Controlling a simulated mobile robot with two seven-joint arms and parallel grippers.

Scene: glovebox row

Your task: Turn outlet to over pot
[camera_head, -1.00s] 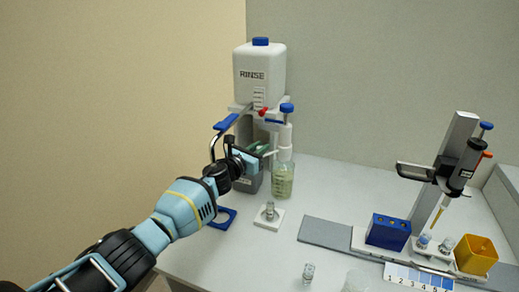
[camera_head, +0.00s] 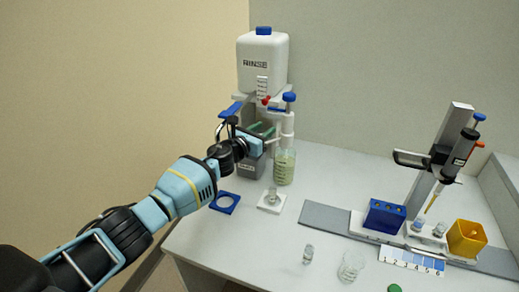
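The rinse station carries a white bottle (camera_head: 263,62) marked RINSE with a blue cap. In front of it stands a white dispenser (camera_head: 288,122) with a blue knob. A thin pale outlet (camera_head: 278,139) sticks out from the dispenser toward the left. My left gripper (camera_head: 266,136) is at the outlet's left end; its fingers are small and partly hidden, so I cannot tell whether they touch or grip it. A glass beaker (camera_head: 284,168) of pale green liquid stands below the dispenser. A grey pot (camera_head: 252,165) with a label stands left of the beaker, partly behind my gripper. My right gripper is out of view.
A blue square ring (camera_head: 225,202) and a white pad (camera_head: 271,202) with a small vial lie in front. A loose vial (camera_head: 308,254) and an empty glass (camera_head: 350,268) stand nearer. A blue block (camera_head: 385,216), pipette stand (camera_head: 438,160) and yellow box (camera_head: 466,238) are at right.

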